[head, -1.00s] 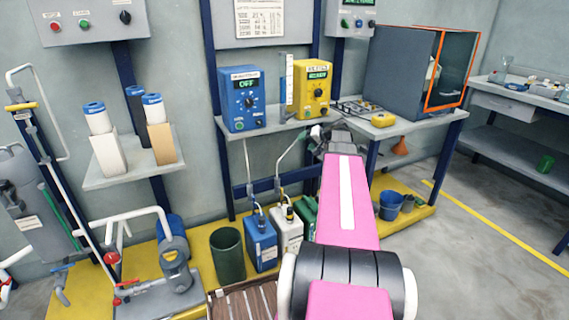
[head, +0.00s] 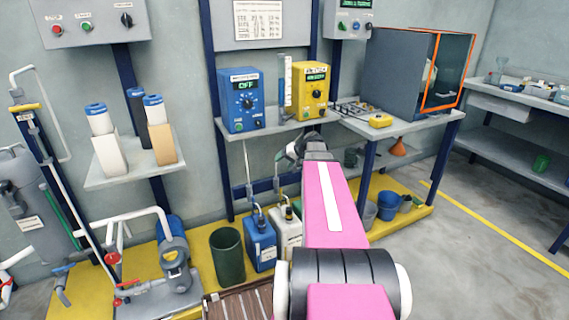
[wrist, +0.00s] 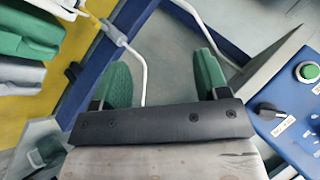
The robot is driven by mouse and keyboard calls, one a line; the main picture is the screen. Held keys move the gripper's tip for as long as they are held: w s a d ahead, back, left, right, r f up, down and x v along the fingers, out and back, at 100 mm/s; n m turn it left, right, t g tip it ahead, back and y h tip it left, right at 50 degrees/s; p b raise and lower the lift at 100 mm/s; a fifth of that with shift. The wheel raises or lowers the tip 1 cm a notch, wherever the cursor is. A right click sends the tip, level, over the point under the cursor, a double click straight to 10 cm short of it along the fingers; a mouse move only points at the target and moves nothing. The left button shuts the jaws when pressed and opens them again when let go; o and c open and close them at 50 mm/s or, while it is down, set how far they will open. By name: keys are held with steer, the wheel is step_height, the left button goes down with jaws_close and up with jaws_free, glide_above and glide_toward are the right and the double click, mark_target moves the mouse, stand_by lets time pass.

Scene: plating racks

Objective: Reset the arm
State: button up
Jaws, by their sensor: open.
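My pink arm reaches forward from the bottom of the head view, and its far end is in front of the bench. My gripper (wrist: 163,85) shows in the wrist view with two green finger pads set wide apart. Nothing is held between them; the grey wall and a white tube show through the gap. In the head view the fingers are hidden behind the wrist.
A blue control box (head: 241,98) and a yellow one (head: 309,90) stand on the bench, with a clear cylinder (head: 284,82) between them. Blue (head: 261,243) and white (head: 287,229) jugs stand on the yellow platform below. A dark green bin (head: 227,256) stands left of them.

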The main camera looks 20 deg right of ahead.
stand_by(0.4)
steer(key=s+a+f+n+g+h, duration=0.2)
steer(key=s+a+f, duration=0.4)
steer(key=s+a, duration=0.3)
steer(key=s+a+f+n+g+h, duration=0.1)
steer(key=s+a+f+g+h, duration=0.3)
steer(key=s+a, duration=0.6)
step_height(320, 180, down, 3)
steer(key=shift+s+a+r+n+g, duration=0.15)
steer(key=shift+s+a+n+g, duration=0.15)
steer(key=shift+a+n, duration=0.1)
